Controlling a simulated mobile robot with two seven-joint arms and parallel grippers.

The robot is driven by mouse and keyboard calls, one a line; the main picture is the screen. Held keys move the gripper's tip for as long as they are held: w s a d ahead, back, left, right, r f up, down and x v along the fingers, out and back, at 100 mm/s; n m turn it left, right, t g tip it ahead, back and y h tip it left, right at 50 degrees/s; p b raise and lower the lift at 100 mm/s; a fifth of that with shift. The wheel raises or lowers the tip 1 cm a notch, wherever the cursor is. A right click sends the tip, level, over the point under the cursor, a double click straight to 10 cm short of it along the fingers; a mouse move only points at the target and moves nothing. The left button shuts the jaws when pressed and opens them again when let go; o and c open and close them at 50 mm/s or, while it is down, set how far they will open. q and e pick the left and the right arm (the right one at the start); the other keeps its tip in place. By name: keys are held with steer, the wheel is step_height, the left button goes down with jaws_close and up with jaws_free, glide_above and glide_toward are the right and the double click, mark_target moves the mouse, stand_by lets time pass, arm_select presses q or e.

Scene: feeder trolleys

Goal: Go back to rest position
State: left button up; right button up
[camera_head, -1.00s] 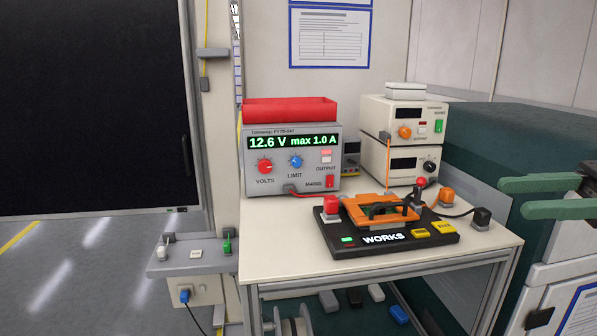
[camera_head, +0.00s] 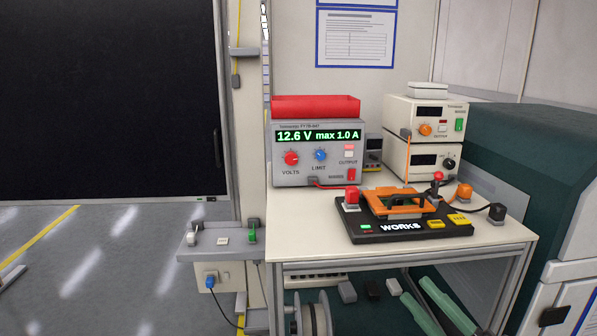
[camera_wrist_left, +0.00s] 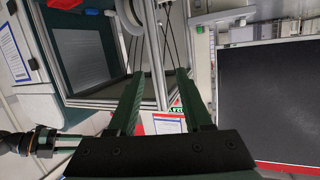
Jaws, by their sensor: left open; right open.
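My right gripper (camera_head: 413,288) shows at the bottom right of the head view. Its two green fingers are apart with nothing between them, and they appear in front of the space below the bench top. My left gripper (camera_wrist_left: 160,74) shows in its wrist view with both green fingers spread and empty. It is outside the head view. The white bench (camera_head: 300,236) carries a black board labelled WORKS (camera_head: 366,234) with an orange part (camera_head: 397,213) on it. Both grippers are clear of these.
A power supply (camera_head: 318,168) with a red bin (camera_head: 316,105) on top stands at the bench's back left. Two stacked instruments (camera_head: 398,155) stand behind the board. A grey shelf (camera_head: 205,244) is left of the bench. A dark green cabinet (camera_head: 540,165) is at right. Floor at left is open.

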steer(key=s+a+f+m+g+h, duration=0.15)
steer(key=s+f+m+h, duration=0.3)
steer(key=f+m, duration=0.55)
steer(key=s+a+f+m+g+h, duration=0.1)
steer(key=s+a+f+m+h, duration=0.25)
steer(key=f+m+h, duration=0.45)
arm_select(q)
steer(key=s+a+r+n+g+y+p, duration=0.1)
steer(key=s+p, duration=0.3)
steer(key=p, duration=0.6)
steer(key=s+a+r+n+g+y+p, duration=0.1)
steer(key=s+g+p, duration=0.3)
steer(key=p, duration=0.7)
steer(key=shift+r, duration=0.85)
arm_select(e)
steer(key=s+d+m+g, duration=0.2)
steer(key=s+m+g, duration=0.2)
steer(key=s, duration=0.5)
steer(key=shift+s+g, duration=0.35)
steer(key=shift+g, duration=0.8)
